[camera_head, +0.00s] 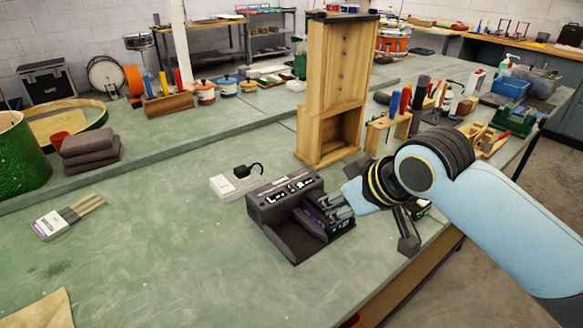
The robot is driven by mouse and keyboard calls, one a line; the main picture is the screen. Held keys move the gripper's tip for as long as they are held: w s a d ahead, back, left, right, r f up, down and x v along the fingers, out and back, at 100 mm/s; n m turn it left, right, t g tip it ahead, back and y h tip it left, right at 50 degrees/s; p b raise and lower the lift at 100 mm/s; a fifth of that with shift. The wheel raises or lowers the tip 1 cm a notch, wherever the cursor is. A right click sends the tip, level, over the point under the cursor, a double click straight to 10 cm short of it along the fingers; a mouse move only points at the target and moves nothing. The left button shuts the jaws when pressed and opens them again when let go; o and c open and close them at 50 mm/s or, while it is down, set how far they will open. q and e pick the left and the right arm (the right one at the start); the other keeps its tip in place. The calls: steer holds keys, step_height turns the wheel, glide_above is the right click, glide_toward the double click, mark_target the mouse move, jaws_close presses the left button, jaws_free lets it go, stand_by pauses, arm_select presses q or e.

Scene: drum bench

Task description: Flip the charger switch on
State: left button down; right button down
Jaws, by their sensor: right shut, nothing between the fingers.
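The dark charger (268,212) sits on the green bench near the middle of the view, with white marks on its upper face and long bays sloping toward the front. Small green marks show at its right end. My right gripper (333,206) reaches in from the right and is shut and empty at the charger's right side, covering part of it. I cannot tell whether its tips touch the charger. The switch cannot be made out. A white power strip (229,186) with a black plug in it lies just behind the charger. My left gripper is not in view.
A tall wooden cabinet (334,85) stands behind the charger. A wooden rack with screwdrivers (388,127) is to its right. Brushes (67,215) and folded dark cloths (90,153) lie at left. The bench left of the charger is mostly clear.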

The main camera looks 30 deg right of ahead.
steer(key=w+d+r+t, duration=0.2)
steer(key=w+d+r, duration=0.1)
steer(key=w, duration=0.7)
steer(key=shift+w+d+r+y, duration=0.2)
steer(key=shift+w+d+y, duration=0.15)
steer(key=shift+d, duration=0.1)
glide_above(293, 187)
step_height(293, 187, down, 6)
steer(key=shift+d, duration=0.15)
step_height(293, 187, down, 3)
steer(key=shift+w+r, duration=0.15)
steer(key=shift+r, duration=0.05)
steer(key=shift+f, duration=0.7)
steer(key=shift+w, duration=0.1)
